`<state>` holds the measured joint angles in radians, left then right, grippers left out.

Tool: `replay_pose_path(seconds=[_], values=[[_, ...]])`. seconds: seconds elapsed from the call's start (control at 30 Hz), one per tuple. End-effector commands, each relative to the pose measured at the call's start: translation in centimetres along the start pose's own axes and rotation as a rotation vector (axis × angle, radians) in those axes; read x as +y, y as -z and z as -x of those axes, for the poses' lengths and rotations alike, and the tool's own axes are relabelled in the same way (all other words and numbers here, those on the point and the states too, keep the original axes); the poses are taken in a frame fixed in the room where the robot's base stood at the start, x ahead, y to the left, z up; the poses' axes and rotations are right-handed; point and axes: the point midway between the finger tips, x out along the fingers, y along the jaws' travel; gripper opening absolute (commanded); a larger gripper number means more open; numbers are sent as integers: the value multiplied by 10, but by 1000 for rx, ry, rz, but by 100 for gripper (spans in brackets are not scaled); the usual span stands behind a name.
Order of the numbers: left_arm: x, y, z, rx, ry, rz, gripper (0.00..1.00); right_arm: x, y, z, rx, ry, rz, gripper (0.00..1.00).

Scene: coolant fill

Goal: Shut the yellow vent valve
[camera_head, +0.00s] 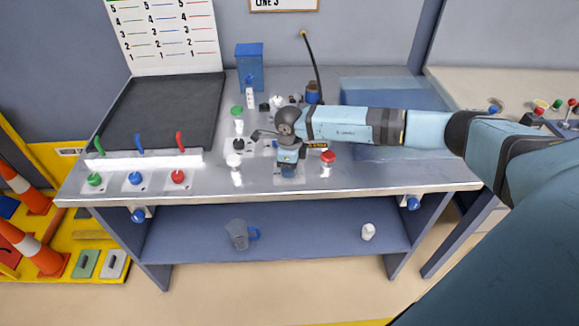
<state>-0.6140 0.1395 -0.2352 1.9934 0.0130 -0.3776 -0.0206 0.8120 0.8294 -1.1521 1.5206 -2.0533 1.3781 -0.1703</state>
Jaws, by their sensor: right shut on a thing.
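My right arm reaches in from the right over the bench. My right gripper (289,172) points down close over a pale plate on the bench top, near the front edge. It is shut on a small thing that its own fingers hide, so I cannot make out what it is. I cannot clearly pick out the yellow vent valve. A small yellow and black strip shows just right of the gripper, but I cannot tell what it belongs to. My left gripper is not in view.
A red-topped fitting (328,157) stands right of the gripper, a white fitting (234,161) left of it. Green (94,180), blue (135,178) and red (178,177) knobs line the bench's left front. A grey jug (237,232) and white bottle (368,232) stand on the lower shelf.

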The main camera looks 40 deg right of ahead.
Motion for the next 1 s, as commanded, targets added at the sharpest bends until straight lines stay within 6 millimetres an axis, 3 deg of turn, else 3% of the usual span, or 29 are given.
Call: replay_pose_path(seconds=[0.4,1.0], values=[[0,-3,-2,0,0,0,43,0,-1,1,-1,0,-252,16],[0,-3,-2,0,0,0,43,0,-1,1,-2,2,-315,16]])
